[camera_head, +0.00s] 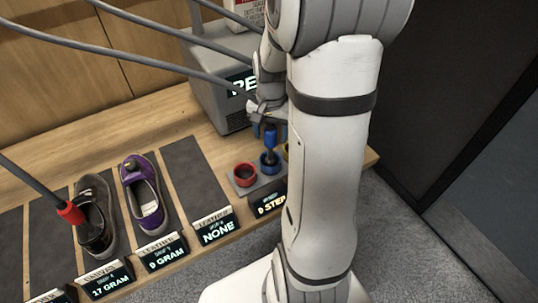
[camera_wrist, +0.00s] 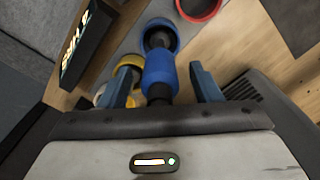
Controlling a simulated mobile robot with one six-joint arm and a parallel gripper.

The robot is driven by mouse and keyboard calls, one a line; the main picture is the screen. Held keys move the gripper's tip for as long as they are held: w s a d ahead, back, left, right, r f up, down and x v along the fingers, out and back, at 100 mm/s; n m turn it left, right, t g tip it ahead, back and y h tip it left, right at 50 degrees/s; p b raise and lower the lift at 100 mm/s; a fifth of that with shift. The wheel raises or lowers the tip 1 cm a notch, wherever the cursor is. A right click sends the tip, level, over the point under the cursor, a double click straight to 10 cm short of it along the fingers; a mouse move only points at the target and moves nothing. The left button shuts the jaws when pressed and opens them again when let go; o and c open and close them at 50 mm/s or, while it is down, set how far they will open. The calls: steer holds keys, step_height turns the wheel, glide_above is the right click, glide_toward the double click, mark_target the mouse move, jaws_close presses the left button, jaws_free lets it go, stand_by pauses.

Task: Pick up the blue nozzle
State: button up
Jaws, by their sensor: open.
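The blue nozzle (camera_head: 269,138) stands upright in a blue ring holder (camera_head: 270,168) on a small grey plate near the right end of the bench. In the wrist view the nozzle (camera_wrist: 159,72) lies between my two finger tips, with the blue ring holder (camera_wrist: 161,27) just beyond it. My gripper (camera_wrist: 160,85) is open, one finger on each side of the nozzle with a gap visible. In the head view my gripper (camera_head: 268,112) is at the nozzle's upper part, partly hidden by my own arm.
A red ring holder (camera_head: 244,174) stands empty left of the blue one. A yellow ring holder (camera_wrist: 131,64) is close beside the gripper. A grey machine (camera_head: 217,100) stands behind. A red nozzle (camera_head: 70,212) on a hose is at a dark sneaker (camera_head: 95,215); a purple sneaker (camera_head: 143,195) lies nearby.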

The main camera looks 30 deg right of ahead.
steer(key=shift+c, duration=0.2)
jaws_close()
stand_by(0.5)
